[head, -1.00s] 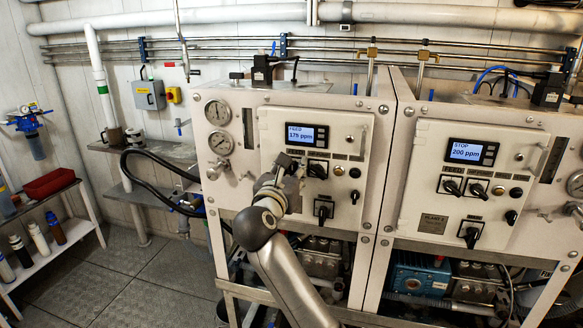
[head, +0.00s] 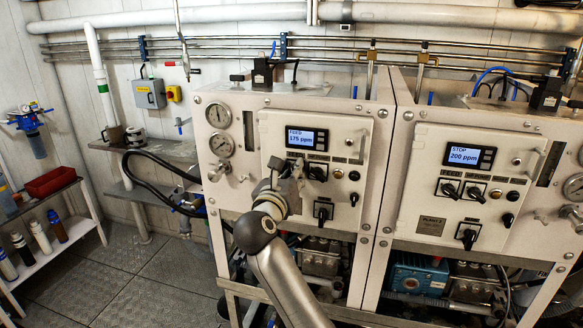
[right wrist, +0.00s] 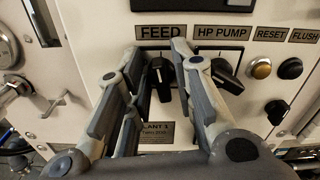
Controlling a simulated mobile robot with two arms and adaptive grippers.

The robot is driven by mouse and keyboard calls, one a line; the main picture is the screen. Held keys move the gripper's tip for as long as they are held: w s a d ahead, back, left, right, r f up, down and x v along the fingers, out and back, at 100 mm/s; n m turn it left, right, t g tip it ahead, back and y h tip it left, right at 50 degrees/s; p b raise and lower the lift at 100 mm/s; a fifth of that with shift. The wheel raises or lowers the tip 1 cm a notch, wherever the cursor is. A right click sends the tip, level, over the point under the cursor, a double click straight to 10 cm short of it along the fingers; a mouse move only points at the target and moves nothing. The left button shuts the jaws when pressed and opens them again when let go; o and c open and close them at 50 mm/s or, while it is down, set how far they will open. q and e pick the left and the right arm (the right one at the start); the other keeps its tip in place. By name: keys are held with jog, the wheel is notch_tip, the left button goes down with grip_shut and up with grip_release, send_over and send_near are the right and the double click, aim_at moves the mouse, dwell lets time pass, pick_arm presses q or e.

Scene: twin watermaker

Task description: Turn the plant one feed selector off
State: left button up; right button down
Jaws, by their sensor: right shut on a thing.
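The plant one panel (head: 338,140) is the left white cabinet front; its display (head: 307,138) reads FEED, 175 ppm. In the right wrist view, the black feed selector (right wrist: 162,80) sits below the FEED label (right wrist: 163,32), its handle roughly upright. My right gripper (head: 287,168) covers most of this selector in the head view. In the right wrist view the fingers of the right gripper (right wrist: 158,62) stand on both sides of the knob, shut on it. My left gripper is not in view.
The HP PUMP knob (right wrist: 228,75) is close to the right finger. RESET (right wrist: 261,69) and FLUSH (right wrist: 290,68) buttons lie further right. Another black selector (head: 323,210) is below. The plant two panel (head: 440,205) stands at right, its display (head: 468,155) reading STOP, 200 ppm.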

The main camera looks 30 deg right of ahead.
jog(key=shift+w+a+n+p, duration=0.1)
jog(key=shift+n+p, duration=2.35)
jog(key=shift+p, duration=0.25)
jog(key=shift+w+a+n+p, duration=0.1)
jog(key=shift+n+p, duration=2.35)
jog(key=shift+p, duration=0.25)
jog(key=c, duration=1.5)
grip_release()
jog(key=shift+s, duration=0.1)
jog(key=shift+f, duration=0.1)
jog(key=shift+d, duration=0.1)
jog(key=shift+f, duration=0.1)
jog(key=v, duration=0.7)
